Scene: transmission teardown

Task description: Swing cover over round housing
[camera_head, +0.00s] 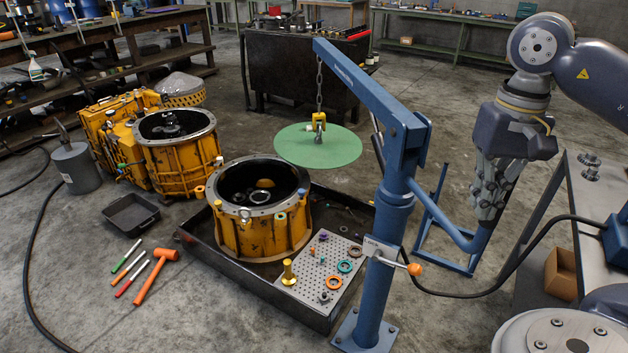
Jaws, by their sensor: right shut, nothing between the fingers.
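The cover is a flat green disc (290,150) hanging by a chain (319,85) and yellow hook (319,123) from the boom of a blue crane (358,82). It hangs behind and to the right of the round yellow housing (262,232), not above it. The housing stands upright with its top open, in a dark tray (190,238). My right gripper (485,212) points down at the right, beside the crane's blue frame, apart from the cover; its fingers are shut with nothing between them. My left gripper is not in view.
A second open yellow housing (180,150) stands to the left. A perforated plate (325,265) with small parts lies in the tray. The crane post (388,240) has an orange-knobbed handle (414,269). A metal bench (600,190) stands at right. An orange mallet (155,272) lies on the floor.

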